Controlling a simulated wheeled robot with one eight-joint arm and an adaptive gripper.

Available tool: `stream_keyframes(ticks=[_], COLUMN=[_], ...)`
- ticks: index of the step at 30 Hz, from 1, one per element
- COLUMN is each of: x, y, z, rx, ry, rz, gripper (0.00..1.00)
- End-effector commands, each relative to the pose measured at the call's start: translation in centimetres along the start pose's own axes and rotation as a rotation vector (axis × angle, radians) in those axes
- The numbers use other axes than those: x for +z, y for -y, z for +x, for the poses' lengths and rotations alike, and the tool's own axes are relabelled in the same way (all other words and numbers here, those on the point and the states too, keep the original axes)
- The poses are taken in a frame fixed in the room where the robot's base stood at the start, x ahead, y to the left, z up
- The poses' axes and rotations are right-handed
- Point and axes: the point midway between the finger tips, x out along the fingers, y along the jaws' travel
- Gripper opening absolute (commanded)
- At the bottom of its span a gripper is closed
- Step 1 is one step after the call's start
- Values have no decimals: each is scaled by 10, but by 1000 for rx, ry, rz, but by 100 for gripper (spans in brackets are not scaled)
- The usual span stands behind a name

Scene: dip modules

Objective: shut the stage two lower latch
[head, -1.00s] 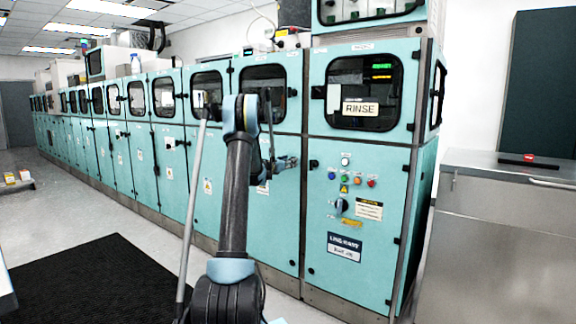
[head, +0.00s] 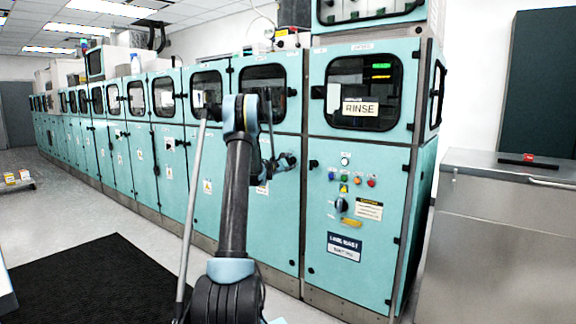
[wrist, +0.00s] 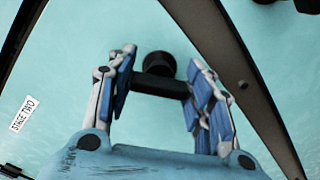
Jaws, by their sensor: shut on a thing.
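The stage two lower latch (wrist: 160,86) is a black bar with a round black hub, on a teal door panel. In the wrist view it lies crosswise between the fingers of my gripper (wrist: 163,72), which is shut on it. The bar spans the space between the two blue finger pads. A white "STAGE TWO" label (wrist: 22,114) is on the panel at the left. In the head view my gripper (head: 287,160) is at the lower door of the second cabinet from the right, and the latch is too small and covered to make out.
The rinse cabinet (head: 358,230) stands to the right of my gripper, with buttons and a knob on its front. A long row of teal cabinets runs off to the left. A black mat (head: 90,285) lies on the floor. A steel counter (head: 500,240) stands at the far right.

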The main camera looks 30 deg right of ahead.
Motion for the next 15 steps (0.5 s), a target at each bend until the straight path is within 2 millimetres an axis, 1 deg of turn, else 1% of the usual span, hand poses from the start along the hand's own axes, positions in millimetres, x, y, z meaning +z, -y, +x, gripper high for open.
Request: stream_keyframes(ticks=[6,15], x=[-2,-2], y=[0,1], z=[0,0], rx=[1,0], ry=[-3,-3], rz=[204,443], gripper=[24,24])
